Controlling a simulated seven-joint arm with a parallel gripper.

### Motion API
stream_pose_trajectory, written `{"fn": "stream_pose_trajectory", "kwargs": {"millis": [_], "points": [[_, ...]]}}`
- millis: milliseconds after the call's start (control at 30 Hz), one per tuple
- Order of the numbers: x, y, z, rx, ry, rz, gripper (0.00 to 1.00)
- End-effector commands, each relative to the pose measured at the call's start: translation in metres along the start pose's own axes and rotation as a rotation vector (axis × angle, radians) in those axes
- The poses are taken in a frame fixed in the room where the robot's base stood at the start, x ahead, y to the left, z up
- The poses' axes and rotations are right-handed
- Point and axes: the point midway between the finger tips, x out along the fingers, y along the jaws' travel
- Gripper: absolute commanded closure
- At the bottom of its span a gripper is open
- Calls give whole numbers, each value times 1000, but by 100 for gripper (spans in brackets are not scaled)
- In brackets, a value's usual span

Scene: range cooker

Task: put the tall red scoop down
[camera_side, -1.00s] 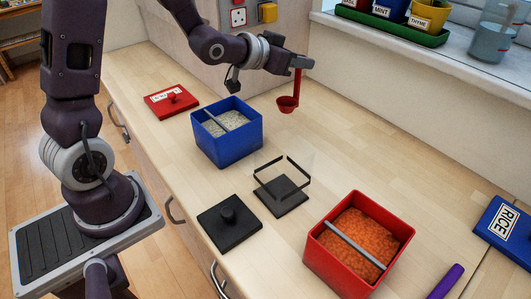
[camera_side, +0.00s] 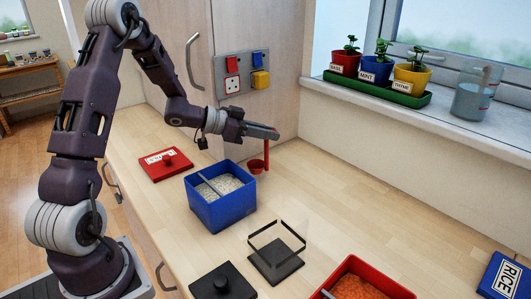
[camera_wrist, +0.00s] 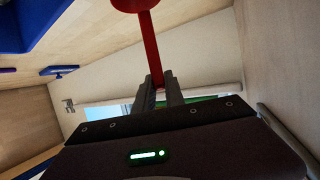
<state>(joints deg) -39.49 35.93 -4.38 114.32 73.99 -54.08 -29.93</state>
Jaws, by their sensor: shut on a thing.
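The tall red scoop (camera_side: 267,152) hangs upright below my gripper (camera_side: 272,133), its small cup at the bottom. My gripper is shut on the top of its handle. The cup is just behind and right of the blue bin (camera_side: 222,211), over the wooden counter. I cannot tell whether the cup touches the counter. In the wrist view the red handle (camera_wrist: 152,48) runs up from between the fingers (camera_wrist: 160,92), and the cup is partly cut off by the top edge.
The blue bin holds pale grains. A red lid (camera_side: 166,164) lies left of it. Counter right of the scoop (camera_side: 345,200) is clear.

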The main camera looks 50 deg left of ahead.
Motion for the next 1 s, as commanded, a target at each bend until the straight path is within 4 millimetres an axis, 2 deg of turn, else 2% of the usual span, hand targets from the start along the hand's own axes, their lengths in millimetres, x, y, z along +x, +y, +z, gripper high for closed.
{"fn": "stream_pose_trajectory", "kwargs": {"millis": [100,200,567,600,667,1000], "points": [[9,1,25,-6,-4,1,100],[13,0,34,-3,-2,-1,100],[14,0,37,0,-2,-1,100],[14,0,37,1,-1,-1,78],[14,0,36,1,-1,-1,66],[13,0,34,1,-1,-1,64]]}}
